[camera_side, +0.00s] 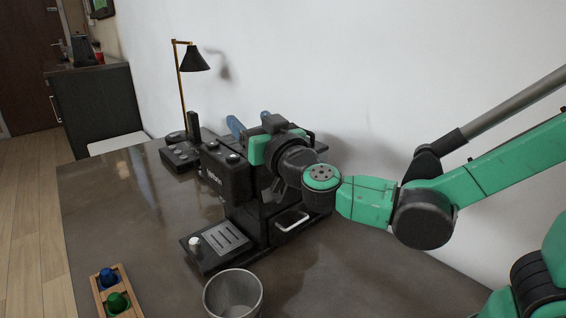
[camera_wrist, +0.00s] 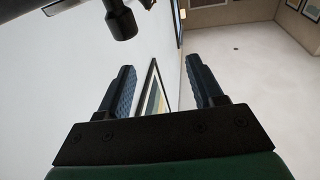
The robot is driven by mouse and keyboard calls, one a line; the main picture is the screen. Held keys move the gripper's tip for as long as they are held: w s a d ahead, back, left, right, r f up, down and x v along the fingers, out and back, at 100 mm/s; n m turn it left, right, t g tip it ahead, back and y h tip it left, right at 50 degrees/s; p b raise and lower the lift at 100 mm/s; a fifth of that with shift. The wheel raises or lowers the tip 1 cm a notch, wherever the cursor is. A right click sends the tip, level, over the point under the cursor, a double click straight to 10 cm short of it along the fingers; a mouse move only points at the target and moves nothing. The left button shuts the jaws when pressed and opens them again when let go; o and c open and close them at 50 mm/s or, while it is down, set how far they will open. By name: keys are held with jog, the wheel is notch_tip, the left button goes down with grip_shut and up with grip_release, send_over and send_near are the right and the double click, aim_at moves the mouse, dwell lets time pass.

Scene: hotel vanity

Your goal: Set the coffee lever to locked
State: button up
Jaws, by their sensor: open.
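The black coffee machine (camera_side: 226,172) stands on the brown counter, with a slotted drip tray at its front. I cannot pick out its lever for certain; my arm covers part of the machine's top and right side. My gripper (camera_side: 250,121) is above and behind the machine, with its blue fingers pointing away from the side camera. In the wrist view my gripper (camera_wrist: 160,75) has its two blue fingers wide apart with nothing between them. No part of the machine is clearly recognisable in the wrist view.
A black lamp (camera_side: 194,58) stands behind the machine, beside a dark device (camera_side: 180,155). A grey cup (camera_side: 233,295) and a wooden tray (camera_side: 98,292) with blue and green pieces are at the front. A white wall (camera_side: 330,70) rises behind. The left counter is mostly clear.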

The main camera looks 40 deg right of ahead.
jog(key=s+d+f+n+g+y, duration=0.1)
jog(key=s+d+f+g+y, duration=0.15)
jog(key=s+f+g, duration=0.35)
jog(key=s+d+f+n+g+y, duration=0.1)
jog(key=s+d+f+n+g, duration=0.1)
jog(key=s+d+f+g, duration=0.35)
jog(key=w+a+r+n+g+y, duration=0.1)
jog(key=w+r+n, duration=0.2)
jog(key=w+r, duration=0.1)
jog(key=w+r+n+g+y, duration=0.1)
jog(key=w+r+n+g, duration=0.1)
jog(key=w+r+n, duration=0.2)
jog(key=w+a+r+n+g+y, duration=0.1)
jog(key=w+r+n+g, duration=0.1)
jog(key=r, duration=0.4)
jog(key=shift+w+a+r+n, duration=0.1)
jog(key=shift+w+a+n, duration=0.1)
jog(key=shift+w+n, duration=0.3)
jog(key=shift+w+a+n, duration=0.15)
jog(key=shift+w+n, duration=0.15)
jog(key=shift+w, duration=0.3)
jog(key=shift+w+a+r+n+g+y, duration=0.15)
jog(key=shift+w+n+g+y, duration=0.15)
jog(key=shift+n, duration=0.2)
jog(key=shift+w+d+r+n+g+y, duration=0.15)
jog(key=shift+w+n, duration=0.1)
jog(key=shift+n, duration=0.25)
jog(key=shift+w+a+f, duration=0.15)
jog(key=shift+x, duration=2.7)
grip_shut()
